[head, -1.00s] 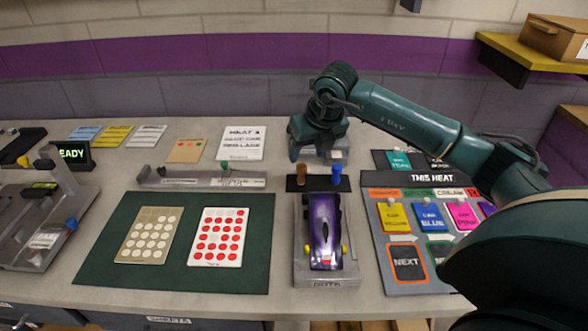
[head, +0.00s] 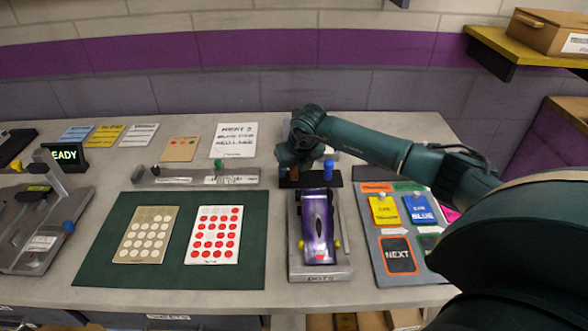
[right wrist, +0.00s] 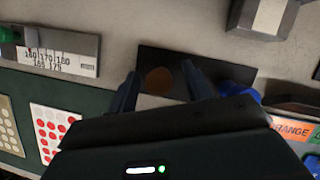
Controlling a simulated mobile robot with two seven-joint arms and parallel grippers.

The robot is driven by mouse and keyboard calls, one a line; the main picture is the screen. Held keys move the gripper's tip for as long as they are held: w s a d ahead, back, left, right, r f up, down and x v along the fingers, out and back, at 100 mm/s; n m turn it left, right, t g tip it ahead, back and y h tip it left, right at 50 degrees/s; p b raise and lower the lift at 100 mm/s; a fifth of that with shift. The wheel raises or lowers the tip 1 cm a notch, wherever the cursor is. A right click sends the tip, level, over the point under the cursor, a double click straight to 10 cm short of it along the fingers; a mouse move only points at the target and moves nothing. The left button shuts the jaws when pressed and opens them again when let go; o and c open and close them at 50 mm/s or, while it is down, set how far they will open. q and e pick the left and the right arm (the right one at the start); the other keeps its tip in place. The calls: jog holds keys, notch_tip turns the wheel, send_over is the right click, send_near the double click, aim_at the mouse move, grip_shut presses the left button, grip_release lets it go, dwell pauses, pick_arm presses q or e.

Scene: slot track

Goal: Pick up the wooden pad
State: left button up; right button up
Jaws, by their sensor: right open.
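The wooden pad, a round brown piece (right wrist: 159,81), shows in the right wrist view on a black strip (right wrist: 190,62). My right gripper (right wrist: 158,82) is open, with one finger on each side of the pad. Whether the fingers touch it I cannot tell. In the head view my right gripper (head: 294,164) is over the left end of the black strip (head: 312,180) and largely hides the pad. A blue piece (head: 328,167) stands at the strip's right end. It also shows in the right wrist view (right wrist: 238,91), just right of the right finger. My left gripper is out of view.
A purple car (head: 318,225) sits on a grey stand in front of the strip. A grey ruler bar (head: 200,178) lies to the left. A green mat (head: 100,265) holds two dotted cards. A board of coloured tags (head: 385,270) lies to the right.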

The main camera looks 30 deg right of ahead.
jog(key=shift+w+f, duration=0.15)
jog(key=shift+f, duration=0.35)
jog(key=c, duration=1.1)
